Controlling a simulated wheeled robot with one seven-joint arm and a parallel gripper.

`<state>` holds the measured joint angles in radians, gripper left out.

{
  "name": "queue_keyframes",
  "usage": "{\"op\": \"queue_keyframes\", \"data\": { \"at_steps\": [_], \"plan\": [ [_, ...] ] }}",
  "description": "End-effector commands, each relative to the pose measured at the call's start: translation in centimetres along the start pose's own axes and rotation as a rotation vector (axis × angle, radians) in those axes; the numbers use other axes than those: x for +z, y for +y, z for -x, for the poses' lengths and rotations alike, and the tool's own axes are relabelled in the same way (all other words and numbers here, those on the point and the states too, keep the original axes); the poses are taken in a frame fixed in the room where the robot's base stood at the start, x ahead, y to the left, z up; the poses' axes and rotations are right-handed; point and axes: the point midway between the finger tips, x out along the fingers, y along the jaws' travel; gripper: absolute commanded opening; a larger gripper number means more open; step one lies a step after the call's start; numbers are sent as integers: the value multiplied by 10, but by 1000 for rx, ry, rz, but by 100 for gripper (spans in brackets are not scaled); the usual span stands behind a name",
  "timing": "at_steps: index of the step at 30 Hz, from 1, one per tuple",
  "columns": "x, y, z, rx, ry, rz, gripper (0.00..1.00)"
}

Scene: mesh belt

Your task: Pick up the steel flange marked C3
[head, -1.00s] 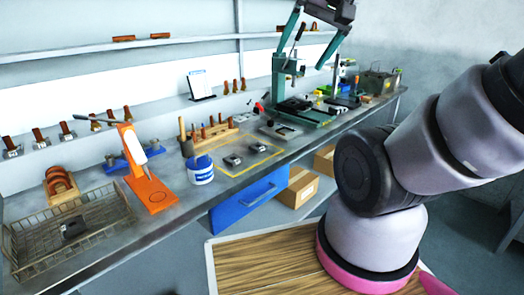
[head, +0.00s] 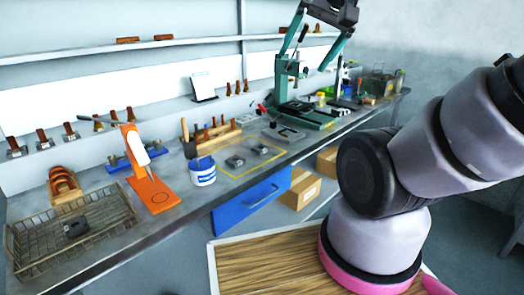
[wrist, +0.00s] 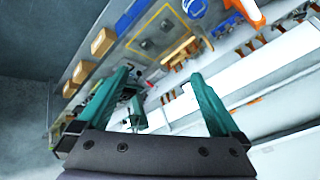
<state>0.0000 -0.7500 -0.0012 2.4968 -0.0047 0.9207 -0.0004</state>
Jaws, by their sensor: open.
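Two small grey metal parts, one nearer (head: 235,161) and one farther (head: 261,149), sit inside a yellow outline on the bench. A third dark grey part (head: 76,228) lies in the wire basket at the left. No C3 mark is readable on any of them, so I cannot tell which is the flange. In the wrist view two small parts show in the yellow outline, one (wrist: 147,44) and another (wrist: 166,26). My gripper (wrist: 160,85) has its teal fingers wide apart with nothing between them. In the head view it hangs high at the top, well above the bench.
A blue-and-white tub (head: 202,174) stands beside the yellow outline, with a wooden rack (head: 218,136) behind. An orange stand (head: 153,190) is left of the tub. A green press (head: 290,85) stands farther along. A blue drawer (head: 250,203) juts from the bench front.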

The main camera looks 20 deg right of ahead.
Motion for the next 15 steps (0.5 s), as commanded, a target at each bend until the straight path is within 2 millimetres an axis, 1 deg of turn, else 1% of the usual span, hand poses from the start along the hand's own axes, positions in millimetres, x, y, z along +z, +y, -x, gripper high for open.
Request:
{"op": "queue_keyframes", "data": {
  "at_steps": [2, 5, 8, 12, 15],
  "plan": [
    [0, -1, -2, -1, -9, -7, 100],
    [2, -4, -14, -12, -62, -50, 100],
    [6, -13, -37, -37, -166, -144, 100],
    [9, -30, -78, -98, -345, -341, 100],
    [7, -41, -107, -148, -457, -497, 100]
  ]
}}
